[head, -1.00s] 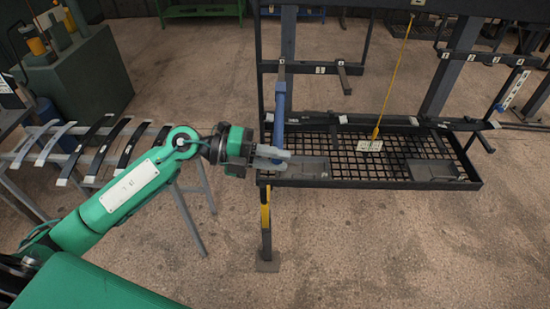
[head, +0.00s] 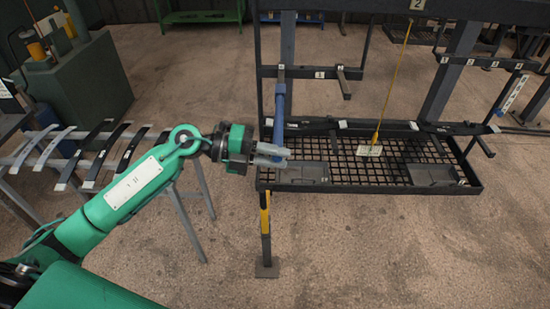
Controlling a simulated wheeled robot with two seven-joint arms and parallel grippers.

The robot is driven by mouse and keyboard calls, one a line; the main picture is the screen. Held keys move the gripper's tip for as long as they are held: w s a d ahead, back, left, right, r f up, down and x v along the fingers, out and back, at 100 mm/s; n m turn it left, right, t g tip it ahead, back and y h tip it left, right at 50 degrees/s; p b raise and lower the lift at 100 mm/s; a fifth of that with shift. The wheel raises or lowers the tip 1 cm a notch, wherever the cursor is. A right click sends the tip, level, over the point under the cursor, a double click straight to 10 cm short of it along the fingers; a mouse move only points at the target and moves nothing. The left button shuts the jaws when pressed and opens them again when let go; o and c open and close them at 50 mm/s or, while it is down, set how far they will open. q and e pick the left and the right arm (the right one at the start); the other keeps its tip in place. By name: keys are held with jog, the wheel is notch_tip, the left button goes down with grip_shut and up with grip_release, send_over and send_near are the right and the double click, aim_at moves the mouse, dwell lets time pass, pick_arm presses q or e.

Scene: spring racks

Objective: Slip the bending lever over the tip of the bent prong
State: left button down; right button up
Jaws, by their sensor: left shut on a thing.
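My left gripper (head: 272,155) is at the front left corner of the rack's mesh tray, its fingers shut around the lower part of the blue bending lever (head: 279,103). The lever stands nearly upright, with its top end near the rack's left crossbar (head: 300,72). A short dark prong (head: 343,84) sticks out from that crossbar, right of the lever. I cannot tell which prong is the bent one, or whether the lever's top end is around a prong or only in front of one. My right gripper is not in view.
The rack's mesh tray (head: 330,188) holds grey flat trays and a tag (head: 369,150) on a yellow cord. A yellow and black post (head: 265,220) stands below its front left corner. Curved leaf springs (head: 100,155) lie on a stand at left. The front floor is clear.

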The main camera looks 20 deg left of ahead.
aim_at(276, 141)
pick_arm(q)
jog(key=shift+w+a, duration=0.2)
jog(key=shift+w, duration=0.5)
jog(key=shift+w+a+f+b, duration=0.15)
jog(key=shift+w+b, duration=0.15)
jog(key=shift+w, duration=0.25)
jog(key=shift+w+a, duration=0.25)
jog(key=shift+w, duration=0.65)
jog(key=c, duration=1.1)
grip_release()
jog(key=shift+f, duration=0.1)
jog(key=shift+f+b, duration=0.1)
jog(key=shift+b, duration=0.2)
jog(key=shift+a, duration=0.1)
